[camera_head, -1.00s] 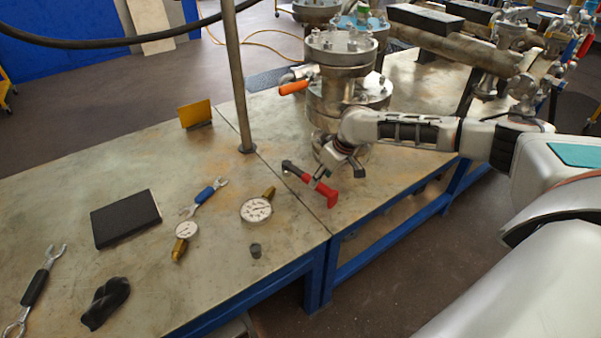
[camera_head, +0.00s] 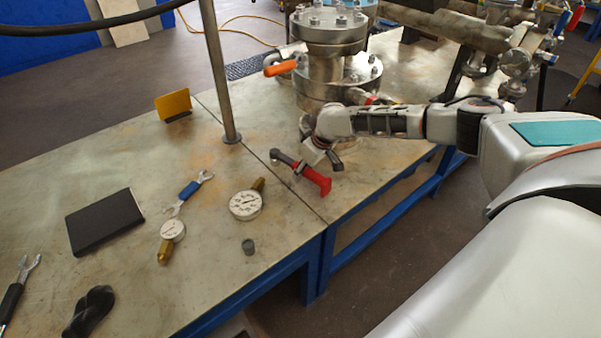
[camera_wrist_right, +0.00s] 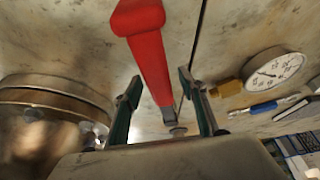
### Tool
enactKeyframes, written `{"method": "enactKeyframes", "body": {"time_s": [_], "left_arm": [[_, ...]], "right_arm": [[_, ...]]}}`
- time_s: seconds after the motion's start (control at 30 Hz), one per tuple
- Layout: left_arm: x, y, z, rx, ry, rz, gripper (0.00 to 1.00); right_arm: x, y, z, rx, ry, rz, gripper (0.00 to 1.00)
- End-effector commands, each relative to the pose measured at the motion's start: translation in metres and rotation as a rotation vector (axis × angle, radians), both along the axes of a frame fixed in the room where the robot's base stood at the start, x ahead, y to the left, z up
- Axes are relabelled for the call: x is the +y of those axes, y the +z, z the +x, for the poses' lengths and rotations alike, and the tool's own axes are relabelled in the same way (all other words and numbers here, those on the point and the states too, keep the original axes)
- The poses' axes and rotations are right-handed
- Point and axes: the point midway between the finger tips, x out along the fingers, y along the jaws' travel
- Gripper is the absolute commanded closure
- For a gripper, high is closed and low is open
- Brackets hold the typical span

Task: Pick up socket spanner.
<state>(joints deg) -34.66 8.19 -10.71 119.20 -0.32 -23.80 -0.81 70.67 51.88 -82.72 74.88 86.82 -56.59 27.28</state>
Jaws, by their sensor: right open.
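The socket spanner (camera_head: 317,179) has a red handle and a dark grey head, and lies across the seam between the table plates. In the right wrist view the red handle (camera_wrist_right: 150,60) runs down from the top, with its narrow metal end between the fingers. My right gripper (camera_head: 318,157) is open just above the spanner, next to the flanged vessel. In the wrist view its two fingers (camera_wrist_right: 160,78) stand on either side of the tool with gaps, and it does not look gripped. My left gripper is not in view.
The flanged vessel (camera_head: 333,65) with an orange lever (camera_head: 280,68) stands close behind the gripper. An upright pole (camera_head: 219,85) rises to the left. Pressure gauges (camera_head: 245,204), a blue-handled wrench (camera_head: 189,191) and a small grey cylinder (camera_head: 248,247) lie left of the spanner.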

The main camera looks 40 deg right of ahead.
Motion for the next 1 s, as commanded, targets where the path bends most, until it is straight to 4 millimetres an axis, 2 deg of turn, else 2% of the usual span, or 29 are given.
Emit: {"method": "enactKeyframes", "body": {"time_s": [0.97, 1.0], "left_arm": [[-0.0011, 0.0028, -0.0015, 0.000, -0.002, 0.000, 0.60], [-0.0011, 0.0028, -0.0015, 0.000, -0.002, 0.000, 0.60]], "right_arm": [[-0.0001, -0.0022, 0.0007, -0.003, 0.001, -0.001, 0.58], [-0.0001, -0.0022, 0.0006, -0.003, 0.001, -0.001, 0.61]]}}
